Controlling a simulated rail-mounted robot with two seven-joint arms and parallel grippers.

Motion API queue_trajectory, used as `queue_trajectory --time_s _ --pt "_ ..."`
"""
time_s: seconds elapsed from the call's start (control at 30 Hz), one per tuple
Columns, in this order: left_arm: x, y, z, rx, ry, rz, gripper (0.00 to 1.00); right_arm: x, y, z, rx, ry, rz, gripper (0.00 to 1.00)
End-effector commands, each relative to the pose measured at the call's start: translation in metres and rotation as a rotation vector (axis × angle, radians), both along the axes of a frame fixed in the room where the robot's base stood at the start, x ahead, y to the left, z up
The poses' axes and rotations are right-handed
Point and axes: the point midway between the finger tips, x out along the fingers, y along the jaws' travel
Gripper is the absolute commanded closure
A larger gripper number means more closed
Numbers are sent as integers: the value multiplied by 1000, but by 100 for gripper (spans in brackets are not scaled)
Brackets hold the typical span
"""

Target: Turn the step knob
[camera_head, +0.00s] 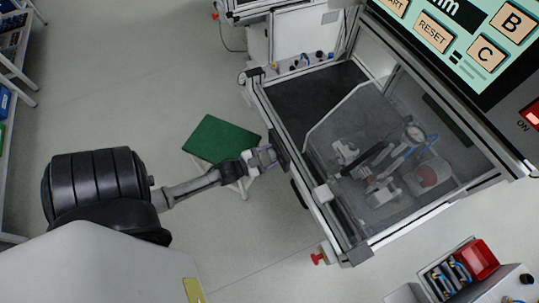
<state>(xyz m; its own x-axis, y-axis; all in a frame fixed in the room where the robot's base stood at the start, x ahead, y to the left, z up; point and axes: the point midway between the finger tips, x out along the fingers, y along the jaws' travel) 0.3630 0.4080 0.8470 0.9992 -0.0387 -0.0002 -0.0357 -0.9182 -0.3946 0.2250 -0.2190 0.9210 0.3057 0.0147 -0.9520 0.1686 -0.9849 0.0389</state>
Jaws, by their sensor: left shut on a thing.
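The stator test machine (325,221) stands at the right, with a clear cover over its fixture. A dark control panel (279,143) sits on its left-hand edge. My left arm reaches in from the lower left, and my left gripper (269,155) is at this panel. Its fingers are shut on a small part there, which looks to be the step knob. The fingers hide the knob, so its angle cannot be told. My right gripper is not in view.
A green-topped stool (217,138) stands below and beside my left gripper. A large screen (451,38) with buttons fills the upper right. Shelving (17,62) stands at the far left. The floor between is clear.

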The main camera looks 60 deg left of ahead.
Motion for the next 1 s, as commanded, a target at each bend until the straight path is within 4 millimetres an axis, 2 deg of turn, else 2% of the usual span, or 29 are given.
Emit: queue_trajectory --time_s 0.3,0.33,0.6,0.87,1.0 --pt "0 0 1 5 -3 -1 65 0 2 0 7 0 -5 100" --pt "0 0 1 5 -3 -1 41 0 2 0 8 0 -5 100" --pt "0 0 0 3 -2 -1 16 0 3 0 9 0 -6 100" --pt "-2 0 0 2 0 -1 16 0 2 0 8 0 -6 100" --pt "-14 0 -1 1 1 -1 16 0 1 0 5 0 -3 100"
